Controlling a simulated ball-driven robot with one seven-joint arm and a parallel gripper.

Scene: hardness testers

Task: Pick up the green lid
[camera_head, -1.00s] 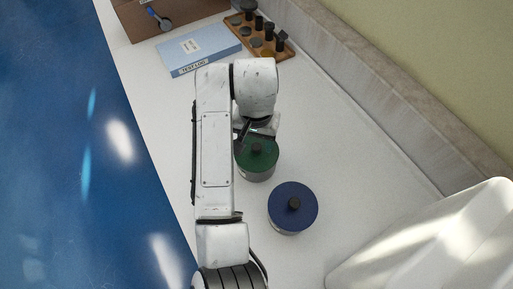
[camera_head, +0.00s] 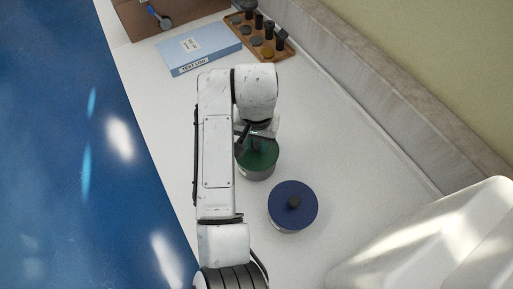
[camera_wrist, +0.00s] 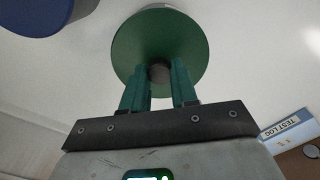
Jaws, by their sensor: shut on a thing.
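The green lid (camera_head: 262,162) lies on a grey round container (camera_head: 262,176) on the white counter, partly hidden by my gripper in the head view. In the wrist view the green lid (camera_wrist: 150,35) is a round disc with a dark knob (camera_wrist: 159,72) at its middle. My gripper (camera_wrist: 160,75) has its two green fingers on either side of the knob and is shut on it. In the head view my gripper (camera_head: 256,138) is over the lid, its fingertips mostly hidden.
A blue-lidded container (camera_head: 292,204) stands close by, toward the lower right. A blue "TEST LOG" box (camera_head: 199,50) and a wooden rack (camera_head: 264,40) with dark pieces are at the back. A white rounded body (camera_head: 440,245) is at lower right. Open counter lies to the right.

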